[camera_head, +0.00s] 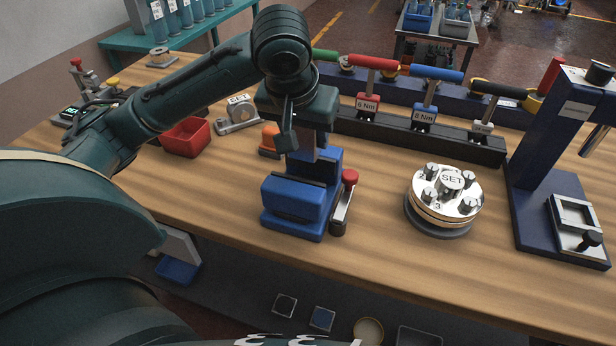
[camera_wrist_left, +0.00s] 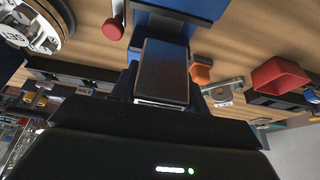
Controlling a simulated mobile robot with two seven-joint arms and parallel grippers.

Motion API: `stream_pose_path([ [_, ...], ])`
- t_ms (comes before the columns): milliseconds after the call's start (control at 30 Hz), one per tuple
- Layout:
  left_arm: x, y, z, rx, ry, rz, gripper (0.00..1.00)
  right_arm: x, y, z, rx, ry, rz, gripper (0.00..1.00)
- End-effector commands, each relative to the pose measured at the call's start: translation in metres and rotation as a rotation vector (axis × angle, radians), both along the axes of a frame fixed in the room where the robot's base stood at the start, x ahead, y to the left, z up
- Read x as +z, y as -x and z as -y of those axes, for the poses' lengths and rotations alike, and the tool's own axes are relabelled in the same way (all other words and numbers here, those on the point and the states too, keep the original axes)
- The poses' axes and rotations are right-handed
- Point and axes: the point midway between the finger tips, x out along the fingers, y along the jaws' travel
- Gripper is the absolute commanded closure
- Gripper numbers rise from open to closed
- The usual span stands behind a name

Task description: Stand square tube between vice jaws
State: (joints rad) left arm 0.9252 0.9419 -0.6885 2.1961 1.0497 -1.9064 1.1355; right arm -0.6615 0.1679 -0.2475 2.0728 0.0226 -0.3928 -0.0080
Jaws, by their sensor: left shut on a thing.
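The blue vice (camera_head: 292,203) stands on the wooden table in the middle of the head view, with a red-knobbed handle at its right side. It also shows at the top of the left wrist view (camera_wrist_left: 205,8). My left gripper (camera_head: 308,150) points down just above and behind the vice's front jaw. It is shut on the square tube (camera_head: 325,150), which shows only as a narrow grey-blue strip beside the fingers. The tube's lower end, and whether it touches the vice, are hidden. My right gripper is not in view.
A round SET fixture (camera_head: 445,195) stands right of the vice, and a navy press (camera_head: 545,190) at far right. Behind is a black rack (camera_head: 400,135) of torque screwdrivers. A red bin (camera_head: 186,137) and an orange piece (camera_head: 269,139) are left. Bare table lies in front.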

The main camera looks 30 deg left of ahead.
Motion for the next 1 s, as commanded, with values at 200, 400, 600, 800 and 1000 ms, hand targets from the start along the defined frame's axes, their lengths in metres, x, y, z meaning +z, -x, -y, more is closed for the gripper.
stream_pose_path([
  [200,-0.037,0.0,-0.001,0.001,-0.001,0.0,0.88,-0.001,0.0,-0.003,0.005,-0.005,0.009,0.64],
  [400,-0.053,0.0,-0.001,0.001,-0.001,0.0,0.88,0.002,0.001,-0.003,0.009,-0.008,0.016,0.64],
  [600,-0.079,0.0,0.0,0.0,0.0,0.001,0.88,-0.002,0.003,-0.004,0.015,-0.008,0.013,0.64],
  [800,-0.079,0.0,0.0,0.0,0.0,0.003,0.88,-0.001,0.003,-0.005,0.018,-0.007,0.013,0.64],
  [1000,-0.083,0.001,0.0,0.0,0.0,-0.001,0.52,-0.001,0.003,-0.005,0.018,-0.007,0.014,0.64],
])
